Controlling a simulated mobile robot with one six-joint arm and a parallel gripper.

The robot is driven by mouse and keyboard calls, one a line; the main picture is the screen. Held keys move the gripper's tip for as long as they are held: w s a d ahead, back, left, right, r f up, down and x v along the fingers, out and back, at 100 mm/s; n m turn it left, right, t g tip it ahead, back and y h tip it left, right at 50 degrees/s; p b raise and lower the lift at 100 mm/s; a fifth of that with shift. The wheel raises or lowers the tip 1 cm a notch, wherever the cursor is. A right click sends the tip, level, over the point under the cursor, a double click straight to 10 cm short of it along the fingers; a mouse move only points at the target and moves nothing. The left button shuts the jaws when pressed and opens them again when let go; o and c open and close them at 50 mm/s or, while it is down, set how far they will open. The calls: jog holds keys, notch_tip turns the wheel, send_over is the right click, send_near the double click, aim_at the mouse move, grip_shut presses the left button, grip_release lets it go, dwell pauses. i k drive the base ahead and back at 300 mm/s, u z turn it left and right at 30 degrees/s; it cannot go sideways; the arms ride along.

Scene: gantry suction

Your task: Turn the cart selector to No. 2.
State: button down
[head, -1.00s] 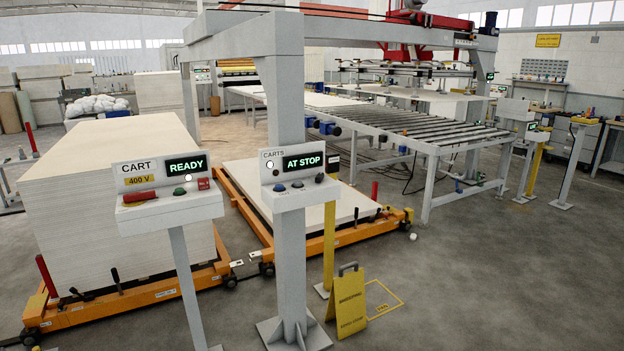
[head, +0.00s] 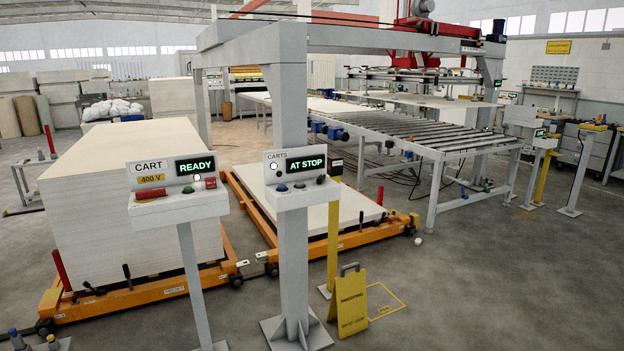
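My gripper is not in view.
An orange cart (head: 140,296) with a tall board stack (head: 125,210) stands behind the left box. A second orange cart (head: 352,240) with a low stack is behind the CARTS post. A yellow floor sign (head: 349,302) stands right of the post base. The floor at right (head: 520,280) is clear.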

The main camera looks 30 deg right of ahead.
aim_at(322, 177)
jog(key=z, duration=0.15)
jog(key=i, duration=0.95)
jog(key=u, duration=0.05)
